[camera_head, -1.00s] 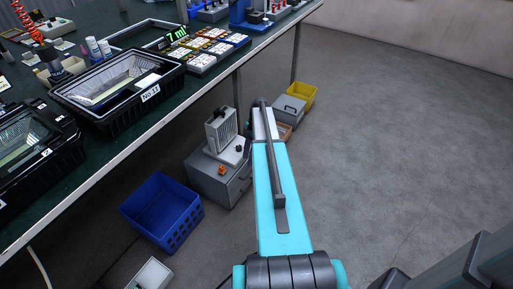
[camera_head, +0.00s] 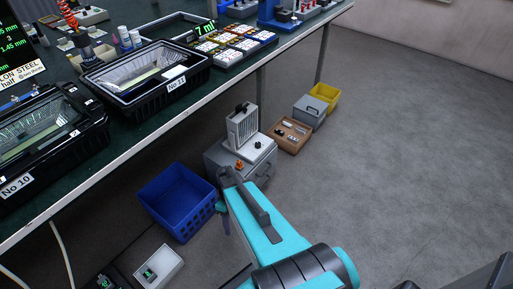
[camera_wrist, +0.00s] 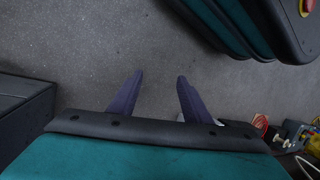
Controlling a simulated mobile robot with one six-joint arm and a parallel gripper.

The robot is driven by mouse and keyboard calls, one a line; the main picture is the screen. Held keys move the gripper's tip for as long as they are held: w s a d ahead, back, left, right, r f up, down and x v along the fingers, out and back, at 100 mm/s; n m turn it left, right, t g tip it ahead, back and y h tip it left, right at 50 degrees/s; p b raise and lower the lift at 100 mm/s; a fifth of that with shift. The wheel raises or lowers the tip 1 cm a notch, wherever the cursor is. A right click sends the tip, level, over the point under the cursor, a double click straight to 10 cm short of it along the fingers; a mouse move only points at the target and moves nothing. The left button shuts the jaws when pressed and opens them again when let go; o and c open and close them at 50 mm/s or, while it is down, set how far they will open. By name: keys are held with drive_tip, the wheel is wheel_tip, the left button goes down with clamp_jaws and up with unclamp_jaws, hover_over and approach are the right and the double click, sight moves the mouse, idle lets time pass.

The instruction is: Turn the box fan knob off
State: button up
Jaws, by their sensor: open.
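In the head view my arm reaches in front of the cabinet and mostly hides the gripper. The fan does not show clearly in the wrist view.
A blue crate (camera_head: 176,203) stands left of the cabinet. A brown tray (camera_head: 290,136), a grey box (camera_head: 310,112) and a yellow bin (camera_head: 325,97) stand behind it to the right. The workbench (camera_head: 130,146) overhangs on the left.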

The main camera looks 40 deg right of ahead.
drive_tip(key=s+a+f+m+h, duration=0.1)
drive_tip(key=s+a+f+m, duration=0.1)
drive_tip(key=s+a, duration=0.3)
drive_tip(key=s+a+f+m+g+h, duration=0.1)
drive_tip(key=s+a+m, duration=0.2)
drive_tip(key=s, duration=0.7)
drive_tip(key=a, duration=0.2)
drive_tip(key=shift+a+f, duration=0.35)
drive_tip(key=shift+a, duration=0.05)
drive_tip(key=shift+s, duration=0.1)
drive_tip(key=c, duration=0.3)
drive_tip(key=shift+a, duration=0.1)
